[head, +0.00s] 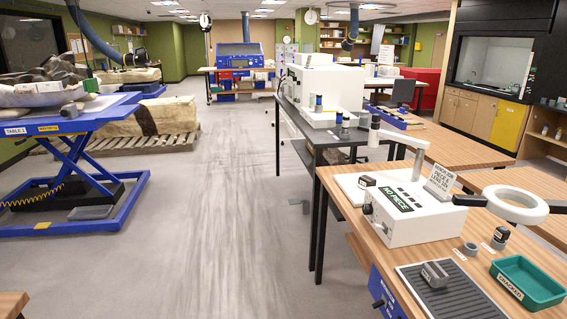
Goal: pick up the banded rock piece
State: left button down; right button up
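Several small dark grey pieces lie on the wooden bench at the right. One blocky piece (434,273) with a lighter grey patch sits on a black ribbed mat (470,302). Another dark piece (499,237) stands on the bench near a small label, and a round grey one (470,249) is to its left. A dark block (367,181) sits on the white instrument's left side. Banding is too small to make out, so I cannot tell which is the banded rock piece. Neither of my grippers is in view.
The white instrument (410,225) shows "NO PIECE"; a ring lamp (515,204) and a green tray (527,281) are beside it. A blue lift table (65,122) stands left, with a pallet (130,145) behind. The floor (215,220) between is clear.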

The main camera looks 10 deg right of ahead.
aim_at(365, 181)
jog(key=i, duration=1.8)
